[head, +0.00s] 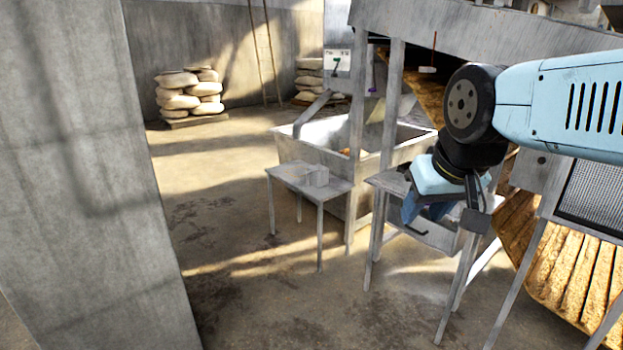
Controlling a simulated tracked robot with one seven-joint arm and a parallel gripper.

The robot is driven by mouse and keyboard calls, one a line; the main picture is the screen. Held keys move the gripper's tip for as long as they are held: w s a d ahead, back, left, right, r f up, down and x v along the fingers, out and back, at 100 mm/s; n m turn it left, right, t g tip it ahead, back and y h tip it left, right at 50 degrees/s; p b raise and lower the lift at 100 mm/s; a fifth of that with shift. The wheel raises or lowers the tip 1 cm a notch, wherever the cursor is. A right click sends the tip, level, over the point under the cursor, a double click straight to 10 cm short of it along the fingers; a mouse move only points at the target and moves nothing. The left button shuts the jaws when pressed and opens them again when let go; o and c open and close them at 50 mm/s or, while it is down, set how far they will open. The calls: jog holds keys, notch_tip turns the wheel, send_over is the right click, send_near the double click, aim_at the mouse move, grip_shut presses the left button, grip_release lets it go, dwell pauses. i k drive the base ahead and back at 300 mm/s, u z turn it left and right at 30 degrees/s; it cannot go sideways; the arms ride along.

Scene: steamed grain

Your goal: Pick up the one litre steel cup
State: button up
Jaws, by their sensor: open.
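My gripper (424,213) hangs from the arm at the right and points down. It is open, with blue fingers in front of a grey metal stand (386,181). I cannot clearly make out the one litre steel cup; the arm and gripper cover part of the stand. A small dark curved piece shows just below the fingers, but I cannot tell what it belongs to. A small pale grey object (317,176) sits on a low metal table (290,173) left of the gripper; it is too small to tell whether it is a cup.
A large grey trough (290,148) stands behind the low table. Metal posts (362,150) rise beside it. A concrete wall (85,180) fills the left. Stacked sacks (190,95) lie at the back. Floor between wall and table is clear.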

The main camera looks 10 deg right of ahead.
aim_at(317, 175)
jog(key=u, duration=0.2)
jog(key=i, duration=0.7)
jog(key=u, duration=0.55)
jog(key=i, duration=2.25)
jog(key=z, duration=1)
jog(key=i, duration=0.85)
jog(key=z, duration=0.35)
jog(key=k, duration=0.8)
jog(key=z, duration=0.25)
jog(key=i, duration=0.15)
jog(key=u, duration=0.1)
